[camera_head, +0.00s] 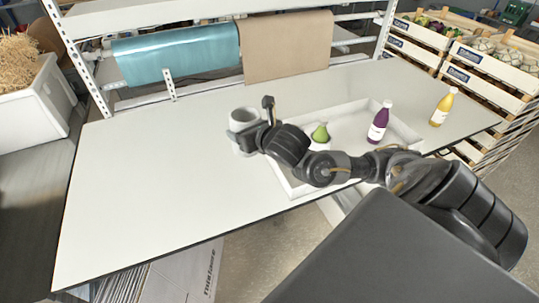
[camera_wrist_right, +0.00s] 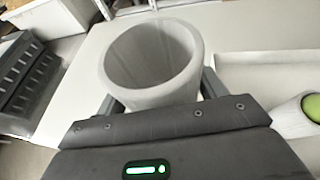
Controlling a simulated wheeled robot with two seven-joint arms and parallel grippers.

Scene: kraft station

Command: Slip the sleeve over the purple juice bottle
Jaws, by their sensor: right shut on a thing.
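The purple juice bottle (camera_head: 379,122) stands upright in the white tray, with a white label and pale cap. The sleeve (camera_head: 243,121) is a whitish-grey open tube, upright left of the tray. My right gripper (camera_head: 237,135) is shut on it. In the right wrist view the sleeve (camera_wrist_right: 152,62) sits between the fingers of my right gripper (camera_wrist_right: 155,90), its open top facing the camera. The sleeve is well to the left of the bottle. Whether its bottom touches the table cannot be told. My left gripper is not in view.
The white tray (camera_head: 407,130) also holds a green pear (camera_head: 320,132), which sits in a white holder. A yellow juice bottle (camera_head: 441,108) stands right of the tray. Paper rolls (camera_head: 180,55) hang at the back. The table's left half (camera_head: 140,170) is clear.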

